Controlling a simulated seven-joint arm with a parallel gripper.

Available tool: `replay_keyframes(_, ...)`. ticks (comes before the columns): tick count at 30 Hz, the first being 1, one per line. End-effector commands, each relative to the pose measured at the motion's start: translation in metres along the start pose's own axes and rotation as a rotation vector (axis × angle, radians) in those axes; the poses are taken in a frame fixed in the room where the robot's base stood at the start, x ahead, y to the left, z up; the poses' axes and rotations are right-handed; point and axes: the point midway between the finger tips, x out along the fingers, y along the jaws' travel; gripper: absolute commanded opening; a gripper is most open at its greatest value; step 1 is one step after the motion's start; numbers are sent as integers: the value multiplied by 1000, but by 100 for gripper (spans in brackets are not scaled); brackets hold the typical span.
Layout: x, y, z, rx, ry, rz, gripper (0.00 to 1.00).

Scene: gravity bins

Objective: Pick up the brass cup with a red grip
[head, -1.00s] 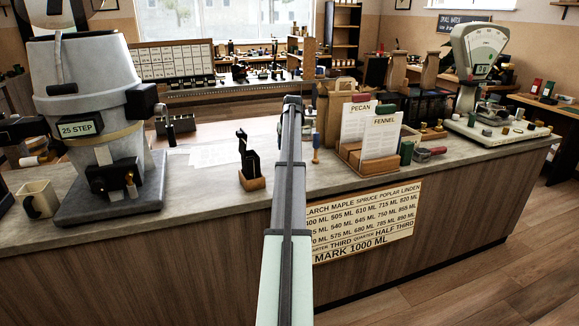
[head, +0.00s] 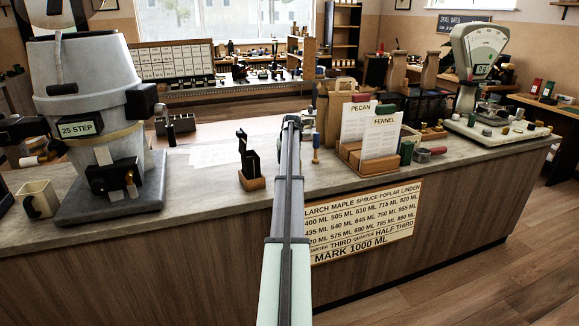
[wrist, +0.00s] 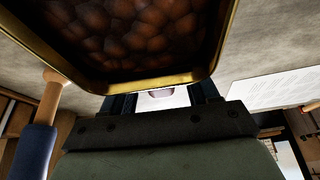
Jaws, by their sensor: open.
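A small cup-like thing with a red grip (head: 432,151) lies on the counter to the right of the card rack. Its metal colour is too small to tell. My gripper (wrist: 162,100) is open, with a clear gap between its dark fingers. In the wrist view, a brass-rimmed container (wrist: 150,80) full of brown, nut-like pieces is very close to the fingers; I cannot tell whether they touch. The arm's end is left of the rack, well apart from the red grip.
A tool with a blue grip (head: 316,150) stands beside my arm; a blue grip (wrist: 36,150) also shows in the wrist view. The wooden card rack (head: 348,152), black holder (head: 249,165), grey machine (head: 95,110) and scale (head: 475,80) stand on the counter (head: 205,180).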

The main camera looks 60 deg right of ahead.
Motion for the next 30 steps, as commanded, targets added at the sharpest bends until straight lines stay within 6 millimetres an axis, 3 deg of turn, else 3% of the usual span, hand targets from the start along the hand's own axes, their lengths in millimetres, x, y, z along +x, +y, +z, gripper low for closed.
replay_keyframes(3,0,0,0,0,0,0,58)
replay_keyframes(21,-1,0,0,0,0,0,0)
replay_keyframes(30,-1,0,0,0,1,0,0)
